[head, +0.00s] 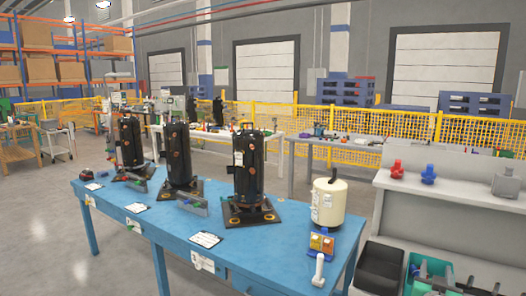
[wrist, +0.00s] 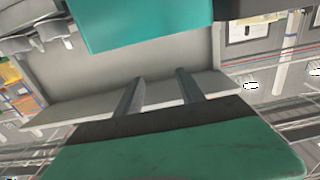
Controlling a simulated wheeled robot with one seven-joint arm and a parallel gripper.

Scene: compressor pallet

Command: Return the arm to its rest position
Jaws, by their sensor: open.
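Black compressors (head: 249,168) stand on dark bases on the blue table. A cream tank (head: 328,203) stands at its right end. A grey bench (head: 450,192) and a black bin (head: 380,268) are at the right. Open floor (head: 40,230) lies at the left.

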